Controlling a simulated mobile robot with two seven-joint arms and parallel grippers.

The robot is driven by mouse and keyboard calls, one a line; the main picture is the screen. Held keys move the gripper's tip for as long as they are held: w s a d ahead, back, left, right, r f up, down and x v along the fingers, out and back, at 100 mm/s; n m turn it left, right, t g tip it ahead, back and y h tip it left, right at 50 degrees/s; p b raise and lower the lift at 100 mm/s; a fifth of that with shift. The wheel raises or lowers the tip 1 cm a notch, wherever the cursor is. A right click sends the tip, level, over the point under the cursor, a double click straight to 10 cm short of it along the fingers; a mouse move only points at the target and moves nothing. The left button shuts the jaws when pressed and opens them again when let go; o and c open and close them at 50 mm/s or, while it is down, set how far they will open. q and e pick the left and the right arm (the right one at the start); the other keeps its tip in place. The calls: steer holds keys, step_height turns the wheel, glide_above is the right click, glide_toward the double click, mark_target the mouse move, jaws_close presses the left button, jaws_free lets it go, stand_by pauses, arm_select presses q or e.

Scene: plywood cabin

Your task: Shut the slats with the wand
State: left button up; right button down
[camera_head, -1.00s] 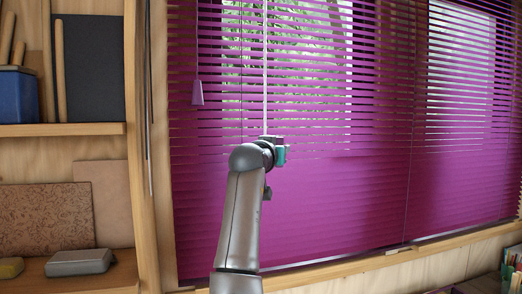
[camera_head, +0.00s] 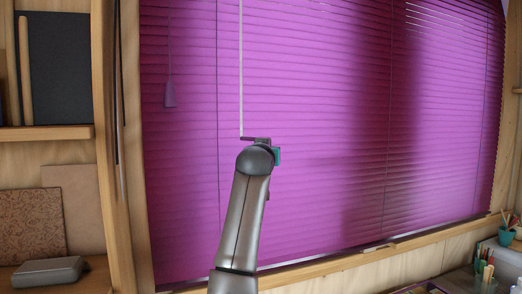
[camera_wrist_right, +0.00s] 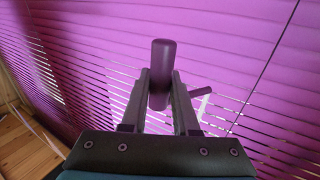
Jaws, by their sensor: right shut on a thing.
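The purple blind (camera_head: 320,130) covers the window, and its slats (camera_head: 310,90) lie tilted nearly flat against each other. In the head view thin light gaps show only at the upper right; the right wrist view shows narrow bright gaps between the slats (camera_wrist_right: 235,125). The pale wand (camera_head: 241,70) hangs in front of the blind and ends in a crank with a dark grip (camera_wrist_right: 160,75). My right gripper (camera_wrist_right: 160,92) is shut around this grip, one finger on each side. In the head view my right gripper (camera_head: 268,150) is partly hidden by my wrist. My left gripper is out of view.
A purple cord tassel (camera_head: 170,94) hangs left of the wand. A wooden post (camera_head: 121,150) and shelves with a grey case (camera_head: 48,271) stand at the left. A sill (camera_head: 330,264) runs below the blind. A teal pen cup (camera_head: 506,236) stands at the lower right.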

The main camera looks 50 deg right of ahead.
steer(key=shift+d, duration=0.1)
stand_by(0.3)
steer(key=c, duration=0.7)
jaws_free()
steer(key=b+v, duration=0.4)
steer(key=v, duration=1.1)
steer(key=shift+s, duration=0.1)
